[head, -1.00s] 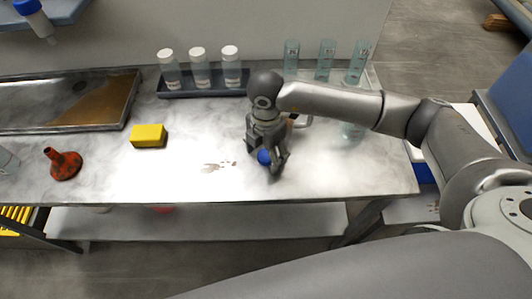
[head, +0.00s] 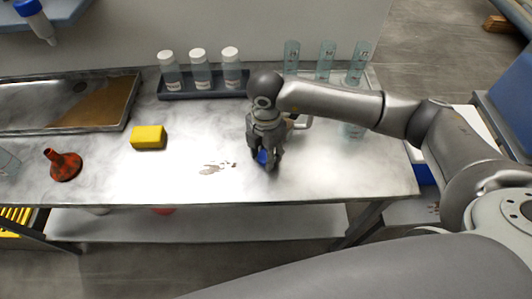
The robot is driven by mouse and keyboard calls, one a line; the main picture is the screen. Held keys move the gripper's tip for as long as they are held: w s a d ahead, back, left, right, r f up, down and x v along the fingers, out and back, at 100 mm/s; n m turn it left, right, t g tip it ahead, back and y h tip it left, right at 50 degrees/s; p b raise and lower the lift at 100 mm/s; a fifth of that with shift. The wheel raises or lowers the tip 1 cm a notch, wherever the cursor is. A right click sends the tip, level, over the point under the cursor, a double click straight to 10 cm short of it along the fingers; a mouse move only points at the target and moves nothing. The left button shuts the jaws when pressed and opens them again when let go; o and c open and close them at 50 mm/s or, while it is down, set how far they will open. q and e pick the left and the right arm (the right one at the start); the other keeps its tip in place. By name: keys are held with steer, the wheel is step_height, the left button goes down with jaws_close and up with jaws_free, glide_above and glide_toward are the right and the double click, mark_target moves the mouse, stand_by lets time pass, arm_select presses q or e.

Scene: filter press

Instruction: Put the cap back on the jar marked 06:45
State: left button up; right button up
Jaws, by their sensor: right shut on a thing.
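My right gripper (head: 264,166) points down over the front right part of the steel bench. It is shut on a small blue cap (head: 263,157), which the fingers partly hide. I cannot tell whether the cap touches the bench. My left gripper is out of view.
A yellow block (head: 148,138) and a red funnel (head: 64,165) stand to the left on the bench (head: 190,185). A metal pan (head: 60,103) lies behind them. Brown stains mark the bench left of the gripper.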

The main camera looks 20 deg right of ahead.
steer(key=shift+r, duration=0.4)
steer(key=s+a+r+b, duration=0.2)
steer(key=s+a+r, duration=0.5)
steer(key=s+r, duration=0.5)
steer(key=shift+a+b, duration=0.15)
steer(key=shift+b, duration=0.25)
